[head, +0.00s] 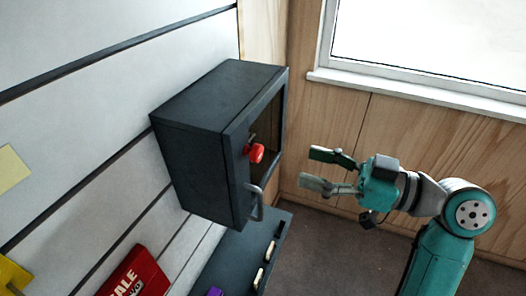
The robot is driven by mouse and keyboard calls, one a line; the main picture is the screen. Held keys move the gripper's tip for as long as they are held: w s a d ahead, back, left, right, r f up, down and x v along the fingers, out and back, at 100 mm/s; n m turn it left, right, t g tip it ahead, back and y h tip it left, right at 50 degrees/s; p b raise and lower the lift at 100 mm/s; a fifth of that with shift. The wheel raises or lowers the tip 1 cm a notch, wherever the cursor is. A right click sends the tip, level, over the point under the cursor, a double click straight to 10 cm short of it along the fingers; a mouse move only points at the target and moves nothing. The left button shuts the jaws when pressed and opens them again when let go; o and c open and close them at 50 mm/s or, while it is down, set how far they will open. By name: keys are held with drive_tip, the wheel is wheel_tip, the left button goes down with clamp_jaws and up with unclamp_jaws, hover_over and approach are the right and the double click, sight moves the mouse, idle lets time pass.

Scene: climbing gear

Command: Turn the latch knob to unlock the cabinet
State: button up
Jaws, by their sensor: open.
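A dark grey cabinet (190,150) is fixed on the slatted wall in the head view, with its front facing right. A red latch knob (256,153) sticks out from the front of the cabinet. A grey bar handle (256,201) sits below the knob on the same front. The door appears closed, with a dark window panel. My gripper (318,169) is to the right of the knob, apart from it. Its two fingers point left toward the cabinet front and are spread open, with nothing between them.
A dark shelf or board (232,262) with small holds stands below the cabinet. A red sale box (135,275) and a yellow item (12,274) are at lower left. A window (430,45) is in the wood wall behind my arm. Open air lies between gripper and cabinet.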

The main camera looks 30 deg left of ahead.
sight(261, 153)
drive_tip(key=a, duration=0.9)
drive_tip(key=shift+s+a, duration=0.25)
drive_tip(key=shift+a, duration=0.15)
drive_tip(key=c, duration=1.1)
